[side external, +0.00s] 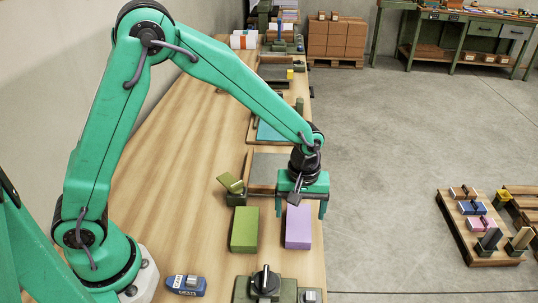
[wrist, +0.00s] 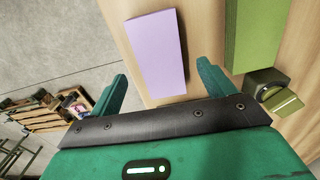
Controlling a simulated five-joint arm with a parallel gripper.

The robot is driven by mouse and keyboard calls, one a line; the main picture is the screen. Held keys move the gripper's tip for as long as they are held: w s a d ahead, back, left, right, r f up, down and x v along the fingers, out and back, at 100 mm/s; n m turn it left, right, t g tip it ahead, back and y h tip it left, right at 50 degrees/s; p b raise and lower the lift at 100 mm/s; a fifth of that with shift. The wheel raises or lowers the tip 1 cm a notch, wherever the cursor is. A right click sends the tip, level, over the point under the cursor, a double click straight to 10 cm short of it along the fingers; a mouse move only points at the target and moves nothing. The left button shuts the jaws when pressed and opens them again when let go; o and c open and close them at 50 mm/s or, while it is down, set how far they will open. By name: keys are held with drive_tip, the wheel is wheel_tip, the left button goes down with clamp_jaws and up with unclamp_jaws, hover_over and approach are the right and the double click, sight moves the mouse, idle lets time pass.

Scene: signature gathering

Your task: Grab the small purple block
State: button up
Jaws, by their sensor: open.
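The purple block (side external: 298,228) is a light purple rectangular block lying near the right edge of the wooden table, right of a green block. In the wrist view the purple block (wrist: 156,54) lies ahead of my fingers, in line with the gap between them. My gripper (side external: 302,200) is green and hangs just beyond the block's far end in the side view. In the wrist view my gripper (wrist: 162,80) has its two fingers wide apart with nothing between them. I cannot tell its exact height above the table.
A green block (side external: 244,229) lies close on the left of the purple block, with a small gap. A small olive device (side external: 231,184) stands behind it. A grey-topped tray (side external: 266,168) is behind my gripper. A green machine with a knob (side external: 265,284) is in front.

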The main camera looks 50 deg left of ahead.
sight(299, 221)
drive_tip(key=shift+f, duration=1.6)
drive_tip(key=c, duration=1.1)
drive_tip(key=shift+r, duration=0.1)
drive_tip(key=shift+c, duration=0.2)
drive_tip(key=shift+r, duration=0.75)
wheel_tip(299, 221, up, 2)
drive_tip(key=shift+r, duration=0.2)
drive_tip(key=s+d+r, duration=0.7)
drive_tip(key=s, duration=0.2)
drive_tip(key=shift+d, duration=0.25)
